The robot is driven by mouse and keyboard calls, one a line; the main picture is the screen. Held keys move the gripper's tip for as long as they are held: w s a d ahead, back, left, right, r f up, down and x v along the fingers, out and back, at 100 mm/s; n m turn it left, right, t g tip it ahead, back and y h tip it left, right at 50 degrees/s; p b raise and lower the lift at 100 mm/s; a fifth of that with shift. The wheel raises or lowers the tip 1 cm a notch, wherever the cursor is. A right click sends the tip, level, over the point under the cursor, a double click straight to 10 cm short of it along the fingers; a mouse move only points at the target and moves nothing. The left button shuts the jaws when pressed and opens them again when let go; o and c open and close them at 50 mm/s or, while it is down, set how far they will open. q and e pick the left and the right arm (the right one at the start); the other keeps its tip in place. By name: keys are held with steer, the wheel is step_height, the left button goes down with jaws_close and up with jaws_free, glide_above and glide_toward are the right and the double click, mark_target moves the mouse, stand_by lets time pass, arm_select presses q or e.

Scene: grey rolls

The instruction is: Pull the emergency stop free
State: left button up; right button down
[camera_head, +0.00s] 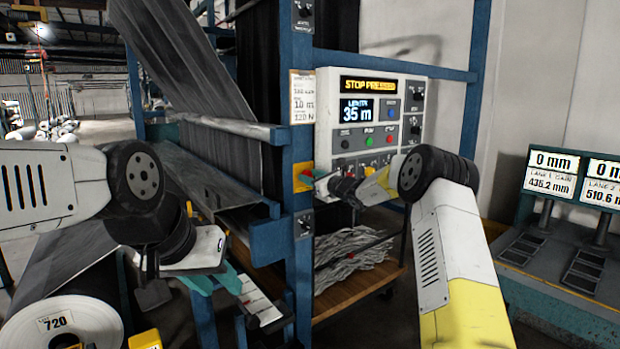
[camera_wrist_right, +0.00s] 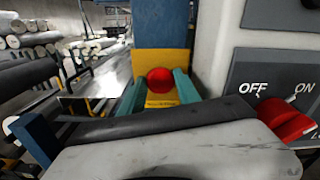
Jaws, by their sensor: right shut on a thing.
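The emergency stop is a red round button on a yellow plate (camera_head: 302,177), fixed to a blue post. In the right wrist view the red button (camera_wrist_right: 160,80) sits between the two teal fingers of my right gripper (camera_wrist_right: 159,88), one on each side. In the head view my right gripper (camera_head: 318,187) reaches the yellow plate from the right and partly hides the button. The control panel's display (camera_head: 368,86) reads STOP PRESSED. My left gripper (camera_head: 221,287) hangs empty at lower left, its teal fingers apart.
The control panel (camera_head: 420,72) has small buttons and a screen reading 35 m. A red switch handle (camera_wrist_right: 285,118) beside OFF and ON is close to my right gripper. A roll labelled 720 (camera_head: 62,328) lies at lower left. Lane displays (camera_head: 553,172) stand at right.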

steer(key=shift+v, duration=0.9)
steer(key=c, duration=1.1)
jaws_free()
steer(key=shift+c, duration=0.2)
steer(key=v, duration=0.8)
steer(key=s+a+r+n+g, duration=0.25)
steer(key=s+n, duration=0.25)
steer(key=s, duration=0.3)
steer(key=s+a+r+n+g, duration=0.25)
steer(key=s+n, duration=0.25)
steer(key=s, duration=0.3)
steer(key=s+a+r+n+g, duration=0.25)
steer(key=s+n, duration=0.25)
steer(key=s, duration=0.4)
steer(key=s+d+f+n+h, duration=0.2)
steer(key=s+d+f+n, duration=0.1)
steer(key=s, duration=0.5)
steer(key=s+d+f+n+h, duration=0.2)
steer(key=s+d+n+h, duration=0.1)
steer(key=s+d+n, duration=0.2)
steer(key=s+d+f+n+h, duration=0.3)
steer(key=s+d, duration=0.4)
steer(key=s, duration=0.6)
steer(key=shift+d+f+n+g, duration=0.2)
steer(key=shift+f+n+g, duration=0.1)
steer(key=shift+n+g, duration=0.15)
